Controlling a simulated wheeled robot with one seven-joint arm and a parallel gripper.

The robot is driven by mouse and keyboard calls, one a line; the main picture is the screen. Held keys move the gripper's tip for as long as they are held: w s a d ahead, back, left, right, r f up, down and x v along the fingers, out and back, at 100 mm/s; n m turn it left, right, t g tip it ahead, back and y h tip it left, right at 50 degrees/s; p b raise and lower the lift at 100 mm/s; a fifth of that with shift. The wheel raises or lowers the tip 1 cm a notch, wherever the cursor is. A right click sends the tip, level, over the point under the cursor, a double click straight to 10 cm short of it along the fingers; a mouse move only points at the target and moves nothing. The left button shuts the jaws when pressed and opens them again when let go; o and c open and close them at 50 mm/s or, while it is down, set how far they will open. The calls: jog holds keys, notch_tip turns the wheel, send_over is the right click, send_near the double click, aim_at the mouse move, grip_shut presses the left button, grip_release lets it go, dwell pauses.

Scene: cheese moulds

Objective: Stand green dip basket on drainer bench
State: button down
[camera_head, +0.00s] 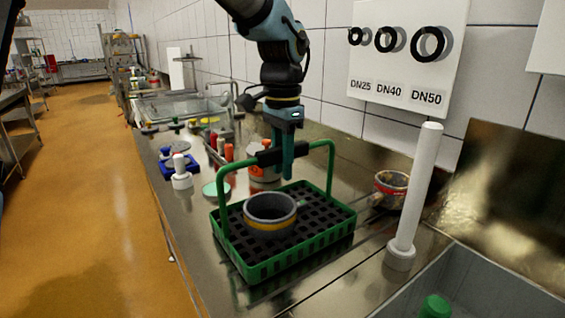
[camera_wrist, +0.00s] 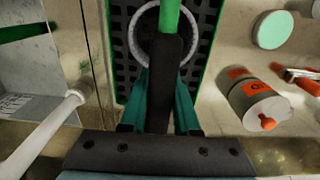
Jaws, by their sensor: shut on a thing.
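The green dip basket (camera_head: 285,263) is an upright rectangular crate with a dark slotted floor and a tall green handle with a black grip (camera_head: 278,153). A grey ring mould with a yellow band (camera_head: 270,226) sits inside it. My gripper (camera_head: 288,172) comes down from above and is shut on the black grip. In the wrist view the grip (camera_wrist: 166,75) lies between my teal fingers (camera_wrist: 160,100). The basket is at or just above the steel bench (camera_head: 318,292); I cannot tell if it touches. Which part is the drainer is unclear.
A white post (camera_head: 413,195) stands right of the basket, beside a sink basin (camera_head: 490,290) holding a green-topped item (camera_head: 434,306). A rusty tin (camera_head: 390,188) is behind.

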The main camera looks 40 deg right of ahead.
jog(key=shift+f, duration=0.1)
jog(key=c, duration=0.7)
grip_release()
jog(key=shift+o, duration=0.2)
notch_tip(320, 180, up, 12)
jog(key=shift+r+b, duration=0.15)
jog(key=shift+b, duration=0.45)
jog(key=w+a+f+n, duration=0.4)
jog(key=w+a+f, duration=0.2)
jog(key=a, duration=0.3)
jog(key=w+a+f+n, duration=0.45)
jog(key=w+a, duration=0.25)
jog(key=a, duration=0.2)
jog(key=s+a+f+n, duration=0.2)
jog(key=a+f+n, duration=0.2)
jog(key=a, duration=0.7)
jog(key=s+a+f+n+t, duration=0.1)
jog(key=s+a+f+n, duration=0.1)
jog(key=a+f+n, duration=0.3)
jog(key=a+f, duration=0.3)
jog(key=a, duration=0.4)
jog(key=shift+t, duration=0.3)
